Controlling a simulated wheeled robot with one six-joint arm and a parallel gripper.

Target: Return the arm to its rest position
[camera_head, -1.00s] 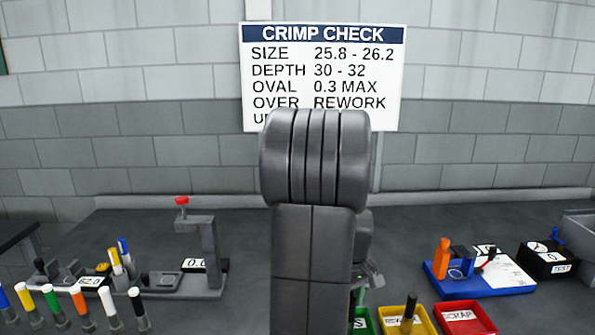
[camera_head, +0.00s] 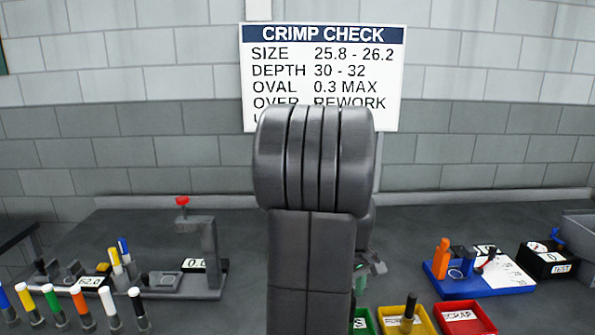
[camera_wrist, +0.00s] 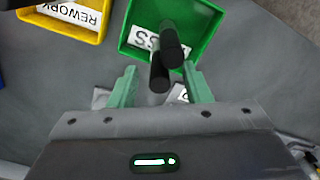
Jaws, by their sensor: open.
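My arm fills the middle of the head view and hides most of my gripper, whose edge (camera_head: 372,266) shows at the arm's right side. In the wrist view my gripper (camera_wrist: 160,80) has its two green fingers apart. A dark, round-ended piece (camera_wrist: 172,48) appears over the green tray (camera_wrist: 207,40), beyond the fingertips. A second dark cylinder (camera_wrist: 159,72) appears between the fingers, touching neither in the picture. Whether both stand in the tray I cannot tell. In the head view the green tray (camera_head: 368,318) is mostly hidden behind my arm.
A yellow REWORK tray (camera_head: 388,318) holding a dark piece and a red SCRAP tray (camera_head: 482,327) stand right of the green one. A blue tray (camera_head: 470,288) and black TEST box (camera_head: 545,262) are farther right. A gauge stand (camera_head: 212,250) and several coloured-top pieces stand left.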

